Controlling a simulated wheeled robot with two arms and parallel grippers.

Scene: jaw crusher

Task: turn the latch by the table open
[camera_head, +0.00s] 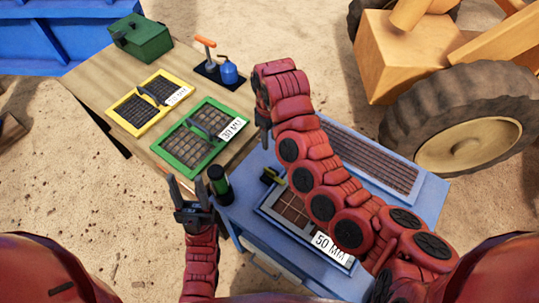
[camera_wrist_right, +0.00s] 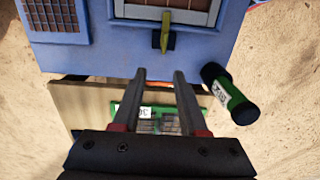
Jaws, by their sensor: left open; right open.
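The latch (camera_head: 272,176) is a small yellow handle on a dark mount. It sits on the blue machine's (camera_head: 432,196) edge that faces the table (camera_head: 92,76). In the right wrist view the yellow handle (camera_wrist_right: 165,32) points along the picture's vertical, below the framed grate. My right gripper (camera_head: 264,140) is above the gap between table and machine, its fingers partly hidden in the head view. In its wrist view the fingers (camera_wrist_right: 160,74) are open and empty, apart from the latch.
A green-and-black cylinder (camera_head: 220,184) stands out at the machine's corner, close to both grippers. The table holds a yellow-framed screen (camera_head: 150,103), a green-framed screen (camera_head: 198,138), a green box (camera_head: 142,38) and a tool tray (camera_head: 210,72). A large wheel (camera_head: 470,145) stands right.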

